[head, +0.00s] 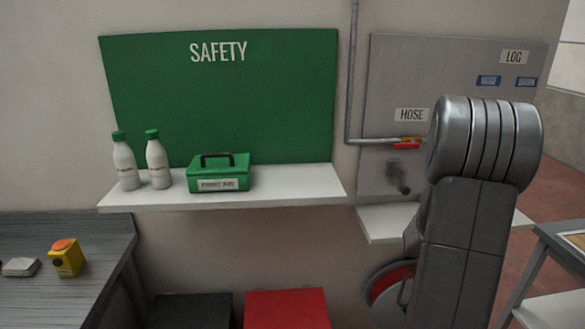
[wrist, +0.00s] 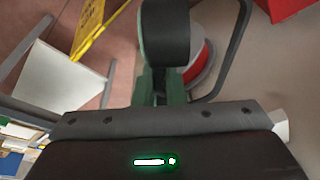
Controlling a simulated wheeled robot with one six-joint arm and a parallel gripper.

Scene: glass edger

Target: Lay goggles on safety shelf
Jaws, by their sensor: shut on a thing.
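The safety shelf (head: 285,186) is a white ledge below the green SAFETY board (head: 225,105) in the head view. Two white bottles with green caps (head: 124,168) (head: 157,166) stand at its left end, and a green handled box (head: 219,174) sits near its middle. The right part of the shelf is bare. In the wrist view my gripper (wrist: 160,88) is shut on a green and black thing, apparently the goggles (wrist: 165,35), seen partly. The fingertips are hard to make out. In the head view the gripper and goggles do not show; my arm fills the right side.

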